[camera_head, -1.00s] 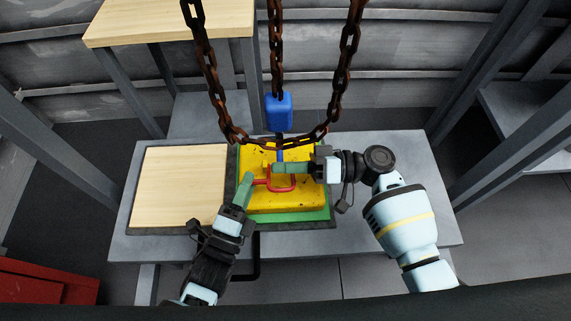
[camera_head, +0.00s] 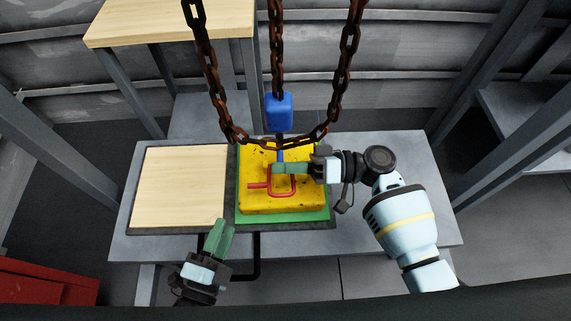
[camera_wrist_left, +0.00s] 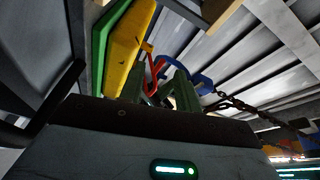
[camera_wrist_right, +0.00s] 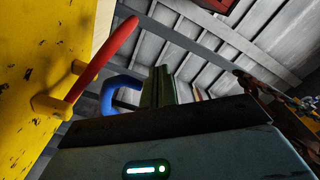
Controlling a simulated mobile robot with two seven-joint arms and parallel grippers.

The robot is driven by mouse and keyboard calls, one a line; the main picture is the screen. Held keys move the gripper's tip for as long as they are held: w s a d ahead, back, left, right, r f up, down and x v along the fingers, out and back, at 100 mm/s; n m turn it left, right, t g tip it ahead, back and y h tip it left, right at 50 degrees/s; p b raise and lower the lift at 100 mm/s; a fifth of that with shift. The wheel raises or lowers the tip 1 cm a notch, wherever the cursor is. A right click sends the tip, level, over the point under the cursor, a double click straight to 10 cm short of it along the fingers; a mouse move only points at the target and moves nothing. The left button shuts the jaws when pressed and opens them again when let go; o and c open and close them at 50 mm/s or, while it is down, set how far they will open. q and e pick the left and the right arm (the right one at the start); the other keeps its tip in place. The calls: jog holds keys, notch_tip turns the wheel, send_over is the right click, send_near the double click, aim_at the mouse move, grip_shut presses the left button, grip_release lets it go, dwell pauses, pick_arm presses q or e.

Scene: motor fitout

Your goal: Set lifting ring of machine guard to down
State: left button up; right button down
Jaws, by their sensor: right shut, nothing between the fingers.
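The yellow machine guard (camera_head: 252,205) sits on a green plate on the table. Its red lifting ring (camera_head: 283,195) is on top. In the right wrist view the ring (camera_wrist_right: 105,58) stands off the yellow face at a slant; its exact angle is unclear. My left gripper (camera_head: 217,228) is open and empty, in front of and left of the guard, apart from the ring. In the left wrist view its fingers (camera_wrist_left: 160,88) are spread. My right gripper (camera_head: 277,169) is shut and empty over the guard, at the ring's far end; whether it touches the ring is unclear.
A blue hook block (camera_head: 279,111) hangs on a rusty chain (camera_head: 277,50) just behind the guard. Two more chain runs hang in front. A wooden board (camera_head: 180,185) lies left of the guard.

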pick_arm(q)
jog(key=s+a+f+n+g+y, duration=0.1)
jog(key=s+a+f+n+g, duration=0.2)
jog(key=s, duration=0.6)
jog(key=s+a+f+n+g+y, duration=0.1)
jog(key=s+a+f+n+g, duration=0.2)
jog(key=s+n, duration=0.5)
jog(key=s+a+f+n+g+y, duration=0.2)
jog(key=s+f+n+g, duration=0.3)
jog(key=s, duration=0.7)
jog(key=shift+a+n+g+b, duration=0.4)
jog(key=shift+a+g, duration=0.1)
jog(key=shift+a, duration=0.05)
pick_arm(e)
jog(key=shift+d, duration=0.1)
jog(key=d, duration=0.7)
jog(key=shift+d, duration=0.35)
pick_arm(q)
jog(key=shift+d, duration=0.1)
